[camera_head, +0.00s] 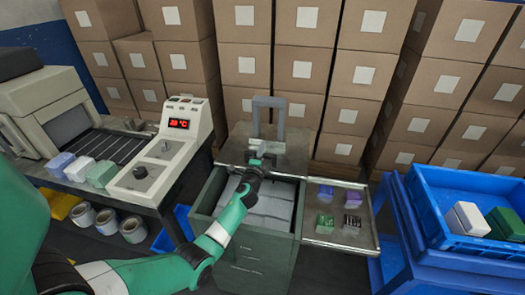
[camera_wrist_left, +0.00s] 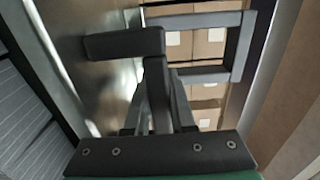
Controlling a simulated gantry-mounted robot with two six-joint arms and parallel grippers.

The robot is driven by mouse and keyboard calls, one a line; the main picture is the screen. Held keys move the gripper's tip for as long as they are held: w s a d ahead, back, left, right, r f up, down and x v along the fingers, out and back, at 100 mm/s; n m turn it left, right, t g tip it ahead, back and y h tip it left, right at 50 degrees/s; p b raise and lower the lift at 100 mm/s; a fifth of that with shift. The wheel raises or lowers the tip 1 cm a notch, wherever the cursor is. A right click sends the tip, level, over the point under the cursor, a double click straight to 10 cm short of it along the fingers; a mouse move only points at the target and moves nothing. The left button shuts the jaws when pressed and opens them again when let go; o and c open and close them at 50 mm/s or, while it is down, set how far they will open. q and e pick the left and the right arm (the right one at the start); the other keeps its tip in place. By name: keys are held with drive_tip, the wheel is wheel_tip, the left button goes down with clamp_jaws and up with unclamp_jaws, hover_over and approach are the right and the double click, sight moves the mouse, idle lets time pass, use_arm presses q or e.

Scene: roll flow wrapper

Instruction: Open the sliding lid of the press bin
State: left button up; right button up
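The press bin (camera_head: 250,250) is a grey-green cabinet in the middle of the head view. Its metal lid (camera_head: 290,150) lies toward the back, with a grey upright handle (camera_head: 270,101) on it. The front part of the bin's top is uncovered, showing pale grey contents (camera_head: 265,205). My left gripper (camera_head: 263,153) is over the lid, just in front of the handle. In the left wrist view, its dark fingers (camera_wrist_left: 150,60) overlap the handle frame (camera_wrist_left: 242,45); contact and finger gap are unclear. My right gripper is out of view.
A side tray (camera_head: 360,232) with several small coloured packs adjoins the bin's right side. A blue crate (camera_head: 425,205) stands farther right. A machine with a red display (camera_head: 179,124) stands left. Stacked cartons (camera_head: 305,50) close off the back.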

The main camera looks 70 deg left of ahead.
use_arm(q)
drive_tip(key=o, duration=0.5)
drive_tip(key=shift+c, duration=0.2)
drive_tip(key=p+v, duration=0.1)
drive_tip(key=v, duration=0.1)
drive_tip(key=p+v, duration=0.1)
drive_tip(key=v, duration=0.1)
drive_tip(key=shift+s+d+r+p, duration=0.2)
drive_tip(key=shift+d+p, duration=0.1)
drive_tip(key=shift+d, duration=0.05)
drive_tip(key=p+v, duration=0.1)
drive_tip(key=v, duration=0.6)
drive_tip(key=shift+f, duration=0.2)
